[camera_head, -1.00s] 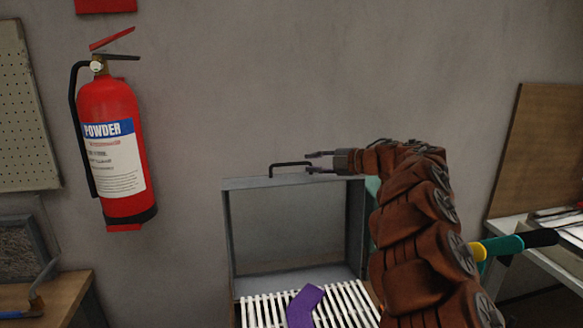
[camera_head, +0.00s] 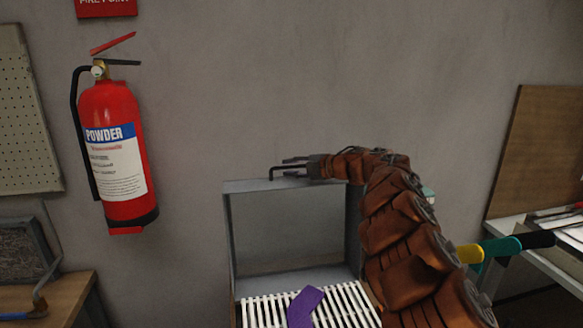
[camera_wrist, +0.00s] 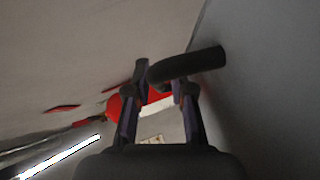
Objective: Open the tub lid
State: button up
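The tub's grey lid (camera_head: 241,187) stands upright behind a white slatted rack (camera_head: 262,310) in the head view. A dark bar handle (camera_head: 272,174) sits on the lid's top edge. It also shows in the wrist view (camera_wrist: 195,64), crossing in front of my fingertips. My gripper (camera_head: 296,165) is at the handle, coming from the right, with its fingers apart. In the wrist view my gripper (camera_wrist: 160,90) shows a clear gap between the fingers. I cannot tell whether a finger touches the handle. My arm hides the lid's right side.
A purple sock (camera_head: 304,306) lies on the slats. A red fire extinguisher (camera_head: 112,150) hangs on the wall at left. A bench (camera_head: 60,297) stands at lower left. A shelf with tools (camera_head: 560,232) stands at right. The wall above the lid is clear.

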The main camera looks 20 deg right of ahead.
aim_at(298, 185)
grip_shut()
jog(key=shift+f, duration=0.1)
dwell(0.4)
jog(key=s+b, duration=0.1)
jog(key=b, duration=0.1)
jog(key=shift+s+f+b, duration=0.15)
jog(key=shift+s+b, duration=0.05)
jog(key=shift+b, duration=0.15)
jog(key=shift+n+t+y, duration=0.3)
jog(key=shift+n+t, duration=0.3)
jog(key=s+b, duration=0.2)
jog(key=s+r+b, duration=0.1)
jog(key=b, duration=0.1)
jog(key=s+a+b, duration=0.1)
jog(key=s+b, duration=0.1)
jog(key=shift+s+a+r+b, duration=0.1)
jog(key=shift+s+r+b, duration=0.1)
jog(key=shift+s+b, duration=0.1)
jog(key=shift+s+a+r+b, duration=0.25)
jog(key=shift+s+r+b, duration=0.1)
jog(key=shift+s, duration=0.3)
